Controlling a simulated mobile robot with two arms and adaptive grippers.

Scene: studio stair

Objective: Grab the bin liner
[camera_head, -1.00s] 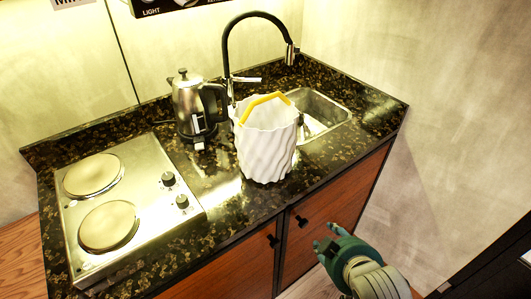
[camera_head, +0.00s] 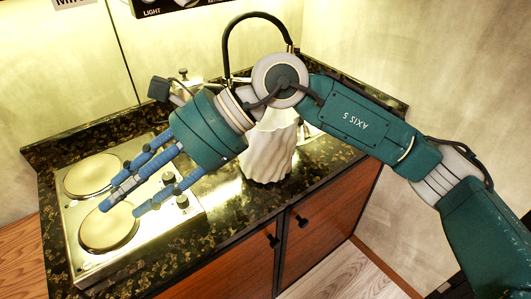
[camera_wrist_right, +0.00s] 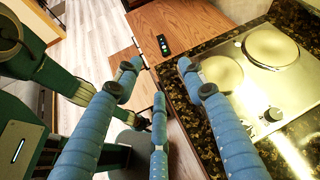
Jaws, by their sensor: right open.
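The bin liner (camera_head: 266,155) is a white, wrinkled bag standing upright on the dark stone counter, in front of the sink. My right arm crosses in front of its top, so its rim and yellow drawstring are hidden in the head view. My right gripper (camera_head: 122,188) is open and empty, its blue fingers spread over the hob, to the left of the bag and apart from it. In the right wrist view the open fingers (camera_wrist_right: 157,80) have nothing between them, and the bag does not show.
The two-plate hob (camera_head: 75,228) lies below my right fingers. The black tap (camera_head: 232,50) rises behind my arm. The kettle and most of the sink are covered. A small black device (camera_wrist_right: 163,45) lies on a wooden surface beyond the counter.

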